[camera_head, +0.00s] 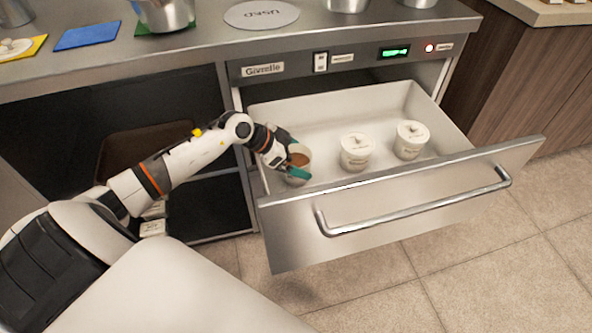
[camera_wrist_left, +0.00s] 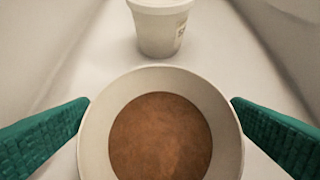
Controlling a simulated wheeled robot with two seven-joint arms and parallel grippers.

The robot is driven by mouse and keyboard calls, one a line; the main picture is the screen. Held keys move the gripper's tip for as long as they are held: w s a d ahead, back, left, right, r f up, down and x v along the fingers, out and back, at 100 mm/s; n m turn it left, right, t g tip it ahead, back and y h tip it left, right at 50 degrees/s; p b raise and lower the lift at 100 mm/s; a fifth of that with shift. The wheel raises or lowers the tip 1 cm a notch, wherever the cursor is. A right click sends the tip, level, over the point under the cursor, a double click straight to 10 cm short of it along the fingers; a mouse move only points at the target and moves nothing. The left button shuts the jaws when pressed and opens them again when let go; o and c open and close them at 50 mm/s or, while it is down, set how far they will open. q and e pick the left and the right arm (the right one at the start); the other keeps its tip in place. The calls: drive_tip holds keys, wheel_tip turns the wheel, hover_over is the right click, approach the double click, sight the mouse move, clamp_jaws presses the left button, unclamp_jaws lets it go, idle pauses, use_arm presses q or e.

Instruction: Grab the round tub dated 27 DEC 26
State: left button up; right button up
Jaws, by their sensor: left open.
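An open round white tub (camera_head: 301,153) with brown contents stands in the pulled-out drawer, at its left end. It fills the middle of the left wrist view (camera_wrist_left: 160,75). My left gripper (camera_head: 292,156) is open, with one green finger on each side of this tub, close to its rim; I cannot tell if they touch it. Two lidded white tubs stand upright to the right, a middle tub (camera_head: 356,152) and a right tub (camera_head: 411,140). A white tub (camera_wrist_left: 160,28) also shows beyond the open one in the wrist view. No date is legible on any tub.
The steel drawer front (camera_head: 400,205) with its long handle (camera_head: 415,207) stands out from the counter. A worktop (camera_head: 200,45) with pots and colored mats lies above. Dark open shelves (camera_head: 110,120) are at the left. The drawer floor around the lidded tubs is clear.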

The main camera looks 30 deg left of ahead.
use_arm(q)
drive_tip(key=c, duration=1.3)
drive_tip(key=shift+o, duration=0.2)
drive_tip(key=shift+r, duration=0.1)
